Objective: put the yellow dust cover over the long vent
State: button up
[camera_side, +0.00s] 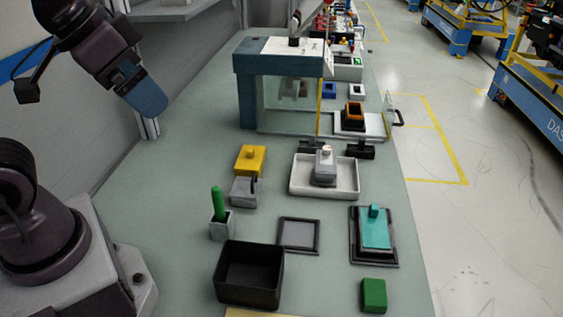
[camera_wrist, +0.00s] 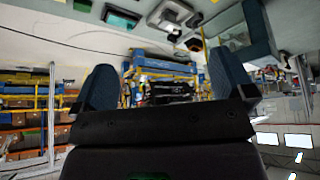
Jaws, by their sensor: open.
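The yellow dust cover (camera_side: 250,160), a block with a small knob on top, sits mid-bench, just behind a grey block with a dark handle (camera_side: 245,191). A long dark-framed base (camera_side: 386,262) lies at the front right; it looks like the long vent, though I cannot be sure. A teal cover with a knob (camera_side: 374,232) lies on it. My gripper (camera_side: 148,104) is raised at the upper left, well away from the cover. In the wrist view my gripper (camera_wrist: 164,82) has its two blue fingers wide apart with nothing between them.
A flat square frame (camera_side: 298,250), a black bin (camera_side: 247,298), a green block (camera_side: 374,295) and a holder with a green stick (camera_side: 221,228) stand at the front. A white tray (camera_side: 348,190) is mid-bench. A blue-and-clear enclosure (camera_side: 250,85) stands behind.

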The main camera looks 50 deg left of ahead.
jog(key=n+g+y, duration=0.2)
jog(key=n+y, duration=0.1)
jog(key=n, duration=0.6)
send_near(249, 151)
jog(key=x, duration=1.2)
jog(key=shift+w+a+f, duration=0.1)
jog(key=shift+a+f, duration=0.05)
jog(key=shift+f, duration=0.2)
jog(key=c, duration=1)
jog(key=shift+r, duration=0.1)
